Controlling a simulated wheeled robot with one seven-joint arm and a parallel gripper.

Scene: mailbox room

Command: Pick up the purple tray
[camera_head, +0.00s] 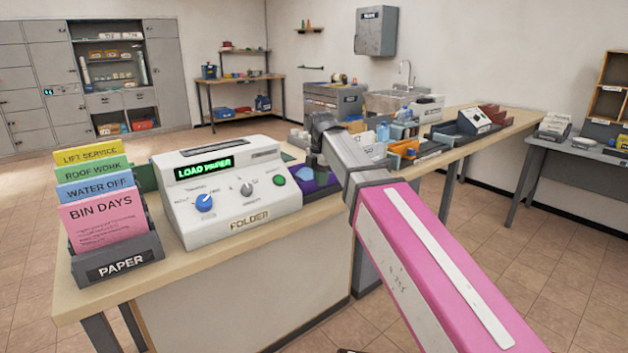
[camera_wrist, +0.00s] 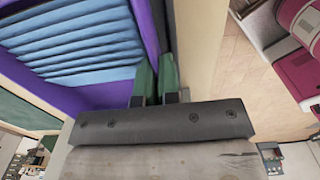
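The purple tray (camera_head: 322,187) is on the counter just behind the folder machine, mostly hidden by the machine and my arm. In the wrist view the purple tray (camera_wrist: 80,97) fills the upper left and holds a stack of folded blue paper (camera_wrist: 75,45). My gripper (camera_wrist: 158,72) has its two green-padded fingers close together, one on each side of the tray's right wall. The fingers look shut on that wall, with little gap showing. In the head view my gripper (camera_head: 318,150) is small and dark, down over the tray.
The white folder machine (camera_head: 225,190), its screen reading LOAD PAPER, stands left of the tray. A paper rack (camera_head: 115,255) with coloured sheets is at the counter's left end. Bins and other trays (camera_head: 405,150) crowd the counter beyond my arm. Open floor lies to the right.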

